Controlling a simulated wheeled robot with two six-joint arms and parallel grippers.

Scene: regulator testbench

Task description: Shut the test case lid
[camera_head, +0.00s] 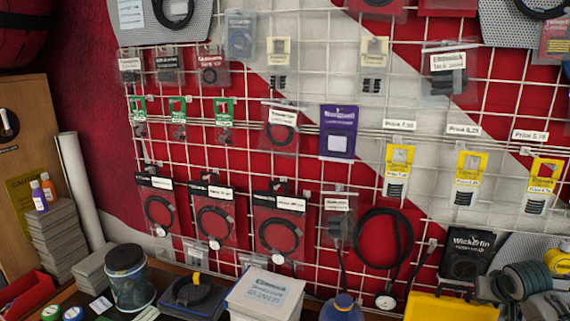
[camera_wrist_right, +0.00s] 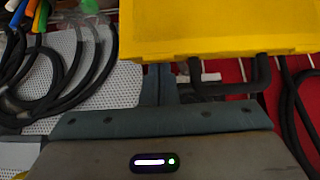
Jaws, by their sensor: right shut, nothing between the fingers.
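The yellow test case (camera_wrist_right: 215,30) fills the top right of the right wrist view, with its near edge crossing the picture. A dark bent bar (camera_wrist_right: 228,90), which looks like a handle, hangs from that edge. A yellow panel (camera_head: 450,308), which appears to be part of the case, shows at the bottom edge of the head view. I cannot tell how far its lid is open. My right gripper (camera_wrist_right: 159,84) is shut and empty. Its fingers point toward the yellow edge; I cannot tell whether they touch it. My left gripper is in neither view.
A white box (camera_head: 265,295), a blue rounded object (camera_head: 343,306) and a dark jar (camera_head: 129,277) stand along the bench. A coiled hose (camera_head: 525,280) lies to the right of the yellow panel. Packaged parts hang on the wire grid (camera_head: 330,190) behind. Dark cables (camera_wrist_right: 45,70) lie left of my right gripper.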

